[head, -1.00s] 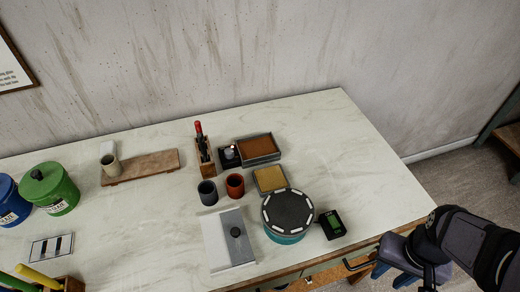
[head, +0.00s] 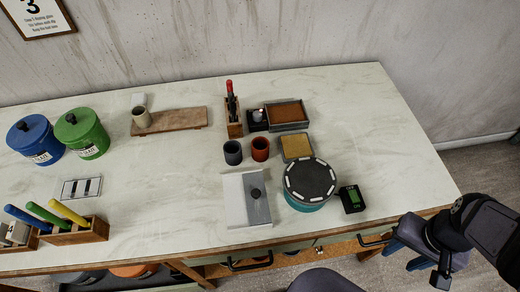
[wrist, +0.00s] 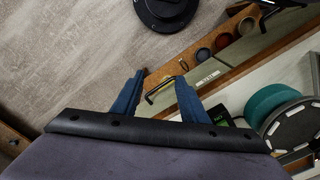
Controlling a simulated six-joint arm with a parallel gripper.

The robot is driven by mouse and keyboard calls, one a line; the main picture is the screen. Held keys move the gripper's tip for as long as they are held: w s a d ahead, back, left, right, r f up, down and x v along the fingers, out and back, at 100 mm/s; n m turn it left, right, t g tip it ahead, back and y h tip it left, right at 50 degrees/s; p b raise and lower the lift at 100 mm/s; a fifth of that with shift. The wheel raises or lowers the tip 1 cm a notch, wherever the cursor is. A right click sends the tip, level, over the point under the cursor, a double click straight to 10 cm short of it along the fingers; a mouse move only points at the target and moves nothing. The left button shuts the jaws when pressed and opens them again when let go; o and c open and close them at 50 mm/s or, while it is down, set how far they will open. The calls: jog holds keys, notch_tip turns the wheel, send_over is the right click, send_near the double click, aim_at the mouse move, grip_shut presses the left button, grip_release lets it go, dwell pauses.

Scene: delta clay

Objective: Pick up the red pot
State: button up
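The red pot (head: 260,149) is a small open-topped reddish-brown cup standing upright on the pale worktop, in the middle of the head view. A dark grey pot (head: 233,153) of similar shape stands just left of it. My gripper (wrist: 158,92) shows in the wrist view with its two blue fingers spread apart and nothing between them. In the head view my arm is at the lower right, off the worktop's front right corner, well away from the red pot. I cannot make out the red pot on the worktop in the wrist view.
A turntable (head: 310,180) and small black scale (head: 351,199) stand between my arm and the pot. A tan tray (head: 296,147), tool block (head: 234,130) and grey-white slab (head: 235,200) surround the pots. Blue and green canisters stand left.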

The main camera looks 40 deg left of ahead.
dwell(0.3)
jog(key=w+a+r+n, duration=0.2)
jog(key=w+a, duration=0.1)
jog(key=a, duration=0.4)
jog(key=w+a+r+n+t+p, duration=0.1)
jog(key=w+a+r+n, duration=0.1)
jog(key=a, duration=0.6)
jog(key=w+a+r+n, duration=0.1)
jog(key=w+a+n, duration=0.1)
jog(key=w+a, duration=0.2)
jog(key=shift+a+r, duration=0.2)
jog(key=shift+a, duration=0.75)
jog(key=shift+a+r, duration=0.2)
jog(key=shift+a, duration=0.7)
jog(key=a+t+p, duration=0.1)
jog(key=a+p, duration=0.1)
jog(key=a, duration=1.1)
jog(key=m+t+y+p, duration=0.1)
send_near(260, 146)
jog(key=shift+m, duration=0.3)
jog(key=shift+s+d+p+x, duration=0.2)
jog(key=shift+p+x, duration=0.45)
jog(key=shift+x, duration=0.55)
jog(key=shift+s+d+p+x, duration=0.15)
jog(key=shift+p+x, duration=0.45)
jog(key=shift+x, duration=0.6)
jog(key=shift+s+d+p+x, duration=0.1)
jog(key=shift+d+p+x, duration=0.1)
jog(key=shift+p+x, duration=0.75)
